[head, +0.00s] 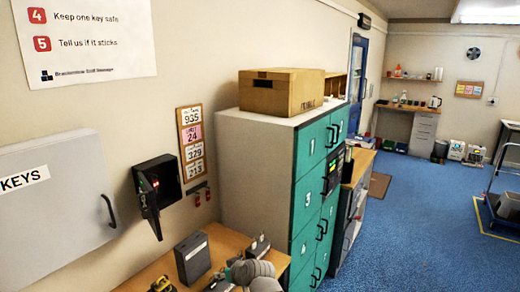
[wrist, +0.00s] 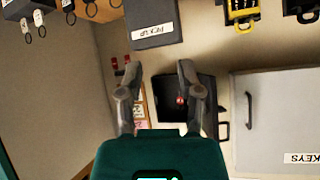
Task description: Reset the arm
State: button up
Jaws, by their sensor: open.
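My gripper (wrist: 158,72) shows in the wrist view with its two grey fingers spread apart and nothing between them. The wrist picture is upside down. Beyond the fingers are the wall and an open black key box (wrist: 190,98), which lies behind the right finger. In the head view, grey rounded parts of my arm show at the bottom edge, over the wooden bench (head: 150,272). The fingertips cannot be made out there.
The small black box (head: 158,188) hangs open on the wall beside the grey KEYS cabinet (head: 60,205). A dark box (head: 192,257) stands on the bench. Teal lockers (head: 308,190) bear a carton (head: 282,92).

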jog(key=s+d+f+m+g+h+b, duration=0.1)
jog(key=s+d+f+m+g+h, duration=0.1)
jog(key=d, duration=0.7)
jog(key=s+d+f+m+g+h+b, duration=0.1)
jog(key=s+d+f+m+g+h, duration=0.1)
jog(key=d, duration=0.7)
jog(key=s+d+f+m+g+h+b, duration=0.1)
jog(key=s+d+f+m+g+h, duration=0.2)
jog(key=s+d+f, duration=0.3)
jog(key=d+f, duration=0.1)
jog(key=d, duration=0.3)
jog(key=shift+g, duration=0.3)
